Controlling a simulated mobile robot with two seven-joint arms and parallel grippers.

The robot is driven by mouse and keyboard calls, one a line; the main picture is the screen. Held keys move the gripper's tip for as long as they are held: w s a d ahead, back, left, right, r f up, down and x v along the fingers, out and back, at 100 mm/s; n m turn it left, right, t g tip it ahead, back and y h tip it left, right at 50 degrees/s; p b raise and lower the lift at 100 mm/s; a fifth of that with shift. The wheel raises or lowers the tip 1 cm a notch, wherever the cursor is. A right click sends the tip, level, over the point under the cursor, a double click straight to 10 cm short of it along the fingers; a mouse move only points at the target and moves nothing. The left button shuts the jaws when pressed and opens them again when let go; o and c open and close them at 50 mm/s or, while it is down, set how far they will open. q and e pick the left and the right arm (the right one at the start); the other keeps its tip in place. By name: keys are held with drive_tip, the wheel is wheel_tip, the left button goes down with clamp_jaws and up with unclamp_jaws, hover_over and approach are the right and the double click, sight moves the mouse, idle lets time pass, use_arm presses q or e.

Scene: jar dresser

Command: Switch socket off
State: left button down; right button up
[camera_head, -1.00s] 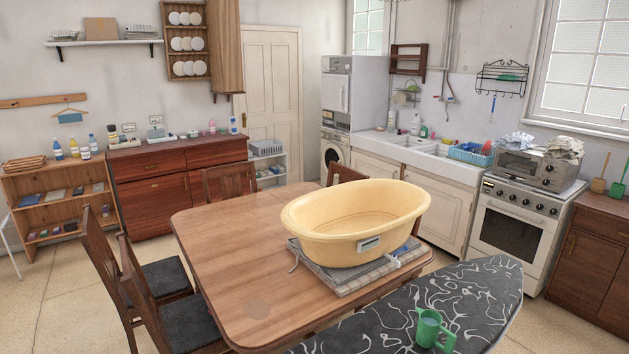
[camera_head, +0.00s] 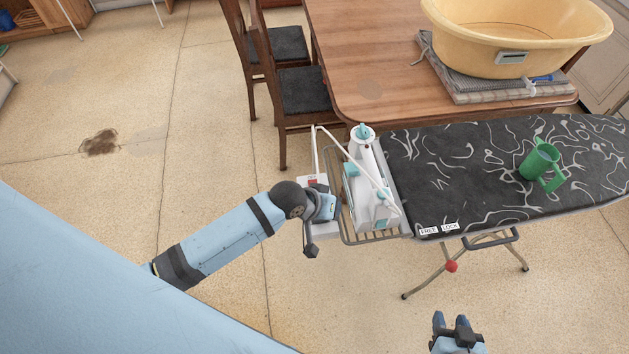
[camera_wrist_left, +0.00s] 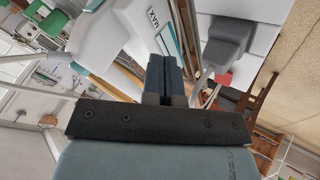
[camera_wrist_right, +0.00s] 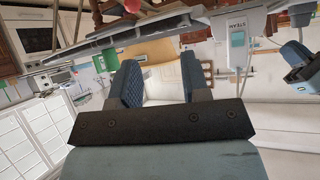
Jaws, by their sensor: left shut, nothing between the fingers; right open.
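A white socket panel (camera_head: 308,180) with a red switch (camera_head: 312,181) sits at the left end of the ironing board, beside the iron. In the left wrist view the red switch (camera_wrist_left: 223,79) lies right of the fingertips, below a grey plug (camera_wrist_left: 228,40) on the white panel (camera_wrist_left: 262,28). My left gripper (camera_wrist_left: 164,65) is shut and empty, close to the panel; in the head view the left gripper (camera_head: 328,207) is beside the iron, its fingertips hard to make out. My right gripper (camera_head: 451,322) is open and empty below the board; its fingers show in the right wrist view (camera_wrist_right: 160,78).
A white and teal iron (camera_head: 365,175) with a cord stands on the wire rest (camera_head: 385,236). A green mug (camera_head: 540,162) stands on the ironing board (camera_head: 450,170). Behind are a wooden table (camera_head: 390,60) with a yellow tub (camera_head: 510,40) and chairs.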

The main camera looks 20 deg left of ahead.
use_arm(q)
drive_tip(key=w+a+r+n+g+y+b, duration=0.2)
drive_tip(key=w+g+b, duration=0.1)
drive_tip(key=w, duration=0.3)
wheel_tip(320, 180, up, 6)
drive_tip(key=n+g+y+b, duration=0.2)
drive_tip(key=n+g+y, duration=0.1)
drive_tip(key=n, duration=0.1)
hover_over(314, 179)
drive_tip(key=s, duration=0.1)
drive_tip(key=shift+s+d, duration=0.2)
drive_tip(key=shift+d, duration=0.15)
wheel_tip(314, 179, down, 14)
drive_tip(key=shift+r+p, duration=0.25)
drive_tip(key=shift+p, duration=0.3)
drive_tip(key=shift+f, duration=0.2)
